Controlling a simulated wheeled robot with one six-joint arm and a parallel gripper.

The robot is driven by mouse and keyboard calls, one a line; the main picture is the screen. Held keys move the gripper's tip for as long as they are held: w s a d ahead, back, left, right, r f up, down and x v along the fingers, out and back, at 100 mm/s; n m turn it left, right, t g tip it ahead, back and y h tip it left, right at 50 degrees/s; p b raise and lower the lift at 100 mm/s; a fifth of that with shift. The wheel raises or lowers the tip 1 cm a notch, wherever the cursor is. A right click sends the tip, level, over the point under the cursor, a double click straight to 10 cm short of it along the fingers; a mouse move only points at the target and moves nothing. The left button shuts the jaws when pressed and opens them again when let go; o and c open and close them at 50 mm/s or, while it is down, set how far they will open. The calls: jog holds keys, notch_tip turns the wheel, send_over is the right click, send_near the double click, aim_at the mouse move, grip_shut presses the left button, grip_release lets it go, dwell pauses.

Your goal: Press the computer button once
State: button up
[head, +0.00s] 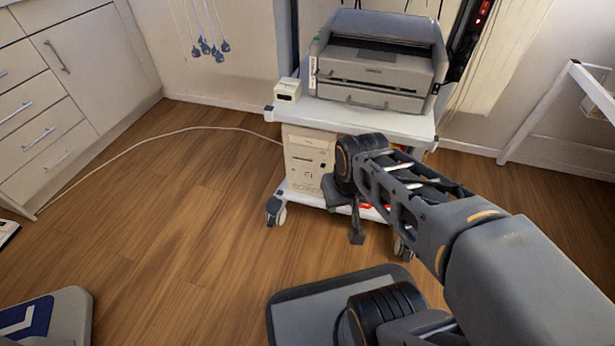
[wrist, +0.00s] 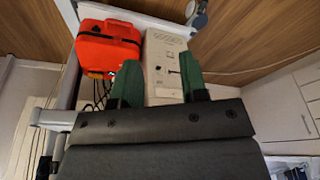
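The beige computer (head: 302,160) stands upright on the lower shelf of a white wheeled cart, left of my arm in the head view. It also shows in the wrist view (wrist: 160,48), upside down, behind the fingers. Its front has a slot and small dark marks; I cannot tell surely which is the button. My gripper (wrist: 160,82) has two green fingers spread apart, with nothing between them. The fingers point toward the computer's front, and its lower part in the wrist view shows between them. I see no clear contact. In the head view my wrist hides the computer's right side.
The cart (head: 400,122) carries a grey printer (head: 375,75) and a small white box (head: 288,91) on top. A red case (wrist: 108,46) sits beside the computer. A white cable (head: 150,143) crosses the wooden floor. Floor to the left is mostly clear, before cabinets (head: 85,70).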

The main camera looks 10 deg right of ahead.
grip_shut()
dwell(1.4)
